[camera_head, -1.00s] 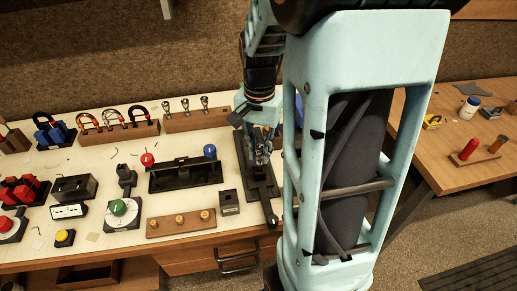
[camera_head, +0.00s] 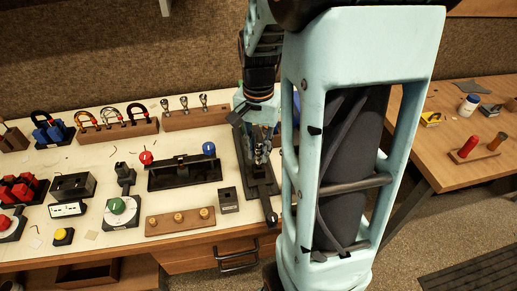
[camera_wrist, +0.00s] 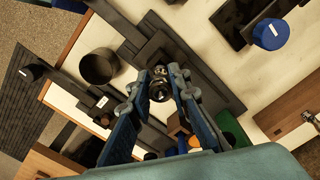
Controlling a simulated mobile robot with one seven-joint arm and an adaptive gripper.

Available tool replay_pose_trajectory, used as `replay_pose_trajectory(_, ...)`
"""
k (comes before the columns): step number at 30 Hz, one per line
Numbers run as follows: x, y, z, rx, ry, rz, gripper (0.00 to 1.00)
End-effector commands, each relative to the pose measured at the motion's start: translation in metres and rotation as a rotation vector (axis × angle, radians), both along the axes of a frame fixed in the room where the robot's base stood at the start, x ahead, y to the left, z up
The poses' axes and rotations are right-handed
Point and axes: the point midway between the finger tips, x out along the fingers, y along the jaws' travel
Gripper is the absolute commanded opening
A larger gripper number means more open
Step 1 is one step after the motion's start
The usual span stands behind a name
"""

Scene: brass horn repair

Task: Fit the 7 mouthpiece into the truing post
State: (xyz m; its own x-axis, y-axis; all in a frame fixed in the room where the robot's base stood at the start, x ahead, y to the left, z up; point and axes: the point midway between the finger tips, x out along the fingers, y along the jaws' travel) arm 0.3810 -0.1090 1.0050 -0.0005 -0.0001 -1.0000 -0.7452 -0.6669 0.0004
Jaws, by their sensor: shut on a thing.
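My gripper (camera_head: 262,158) is shut on a small shiny metal mouthpiece (camera_wrist: 159,90), gripped between the fingertips in the wrist view. No number on it can be read. My gripper is over a long black fixture (camera_head: 264,190) near the right end of the white bench; its dark base also shows in the wrist view (camera_wrist: 205,75). The truing post itself cannot be made out clearly, and the fingers hide part of the fixture. I cannot tell whether the mouthpiece touches it.
A wooden rack (camera_head: 194,119) with several silver mouthpieces stands behind. A black stand with red and blue knobs (camera_head: 184,175) and a small dark block (camera_head: 228,200) are to the left. A second wooden table (camera_head: 455,150) is at the right.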

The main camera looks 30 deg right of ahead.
Motion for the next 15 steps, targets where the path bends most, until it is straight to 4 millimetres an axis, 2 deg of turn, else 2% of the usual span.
replay_pose_trajectory(15,0.0,0.0,-0.014,0.0,0.0,0.0,0.0)
